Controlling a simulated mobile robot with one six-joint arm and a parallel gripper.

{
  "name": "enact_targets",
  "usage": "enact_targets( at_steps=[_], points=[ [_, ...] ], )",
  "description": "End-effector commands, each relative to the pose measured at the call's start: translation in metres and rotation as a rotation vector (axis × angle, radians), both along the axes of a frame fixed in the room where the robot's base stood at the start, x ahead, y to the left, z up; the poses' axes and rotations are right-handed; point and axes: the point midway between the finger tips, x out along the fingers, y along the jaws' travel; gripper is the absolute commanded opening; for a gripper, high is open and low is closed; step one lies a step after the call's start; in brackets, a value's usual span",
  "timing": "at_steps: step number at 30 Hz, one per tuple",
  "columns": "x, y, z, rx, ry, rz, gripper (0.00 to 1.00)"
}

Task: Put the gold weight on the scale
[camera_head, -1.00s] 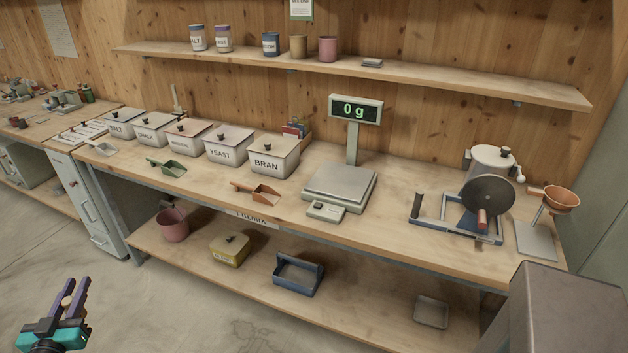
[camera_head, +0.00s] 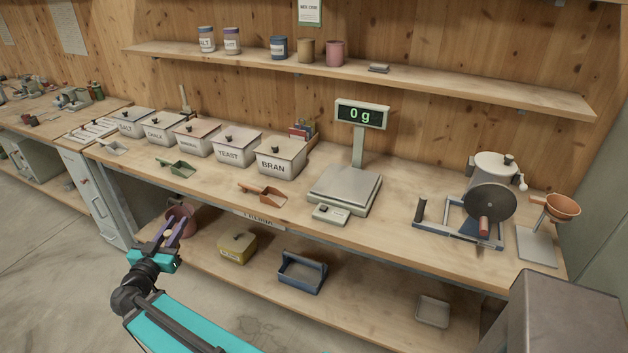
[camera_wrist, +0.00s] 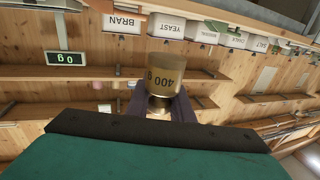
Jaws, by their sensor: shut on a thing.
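The gold weight (camera_wrist: 166,77), marked 400 g, is held between the fingers of my gripper (camera_wrist: 160,103) in the wrist view. In the head view my gripper (camera_head: 172,232) is in front of the bench at the left, below the bench top and near the pink bucket; the weight (camera_head: 169,234) shows small between its fingers. The scale (camera_head: 345,189) stands on the bench top, right of the bins, with a bare flat pan. Its display (camera_head: 361,113) reads 0 g. My gripper is well to the left of the scale and lower.
Lidded bins, the nearest marked BRAN (camera_head: 277,158), line the bench back. An orange scoop (camera_head: 264,194) and a small keypad box (camera_head: 330,214) lie near the front edge. A mill (camera_head: 489,202) stands right of the scale. A shelf (camera_head: 430,84) runs above.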

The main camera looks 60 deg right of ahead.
Motion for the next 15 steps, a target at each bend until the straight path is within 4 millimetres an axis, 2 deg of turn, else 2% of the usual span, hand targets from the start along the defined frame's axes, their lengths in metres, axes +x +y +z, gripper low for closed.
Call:
enact_targets(
  at_steps=[1,3,15],
  points=[
    [-0.006,-0.015,0.004,-0.002,0.0,-0.02,0.0],
    [-0.014,-0.034,0.005,-0.002,0.0,-0.043,0.0],
    [-0.071,-0.133,0.013,-0.003,-0.001,-0.179,0.0]
  ],
)
